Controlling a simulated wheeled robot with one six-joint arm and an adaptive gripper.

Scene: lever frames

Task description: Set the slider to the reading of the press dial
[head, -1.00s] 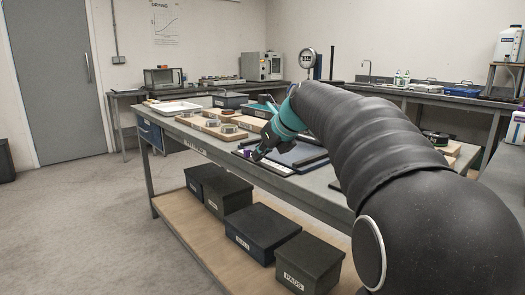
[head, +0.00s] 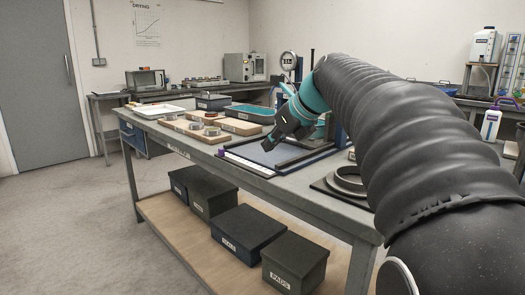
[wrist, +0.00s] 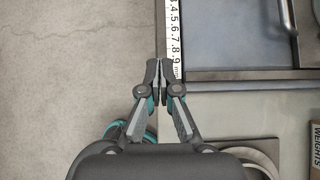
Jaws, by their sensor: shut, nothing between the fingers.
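A purple slider (head: 221,153) sits at the far left end of a white scale strip (head: 250,165) along the front edge of the bench. In the wrist view the scale (wrist: 174,38) shows numbers from about 3 to 9; the slider is out of that picture. The press dial (head: 288,60), round and pale on a post, stands at the back of the bench; its reading is too small to make out. My gripper (head: 268,148) is shut and empty, right of the slider and apart from it. In the wrist view its tips (wrist: 160,68) are beside the scale's high-number end.
A blue tray-like plate (head: 285,152) with dark rails lies behind the scale. Dark metal rings (head: 348,180) lie to the right. Wooden boards (head: 195,130) with round parts lie left. Lidded boxes (head: 245,232) stand on the shelf below. Floor in front is clear.

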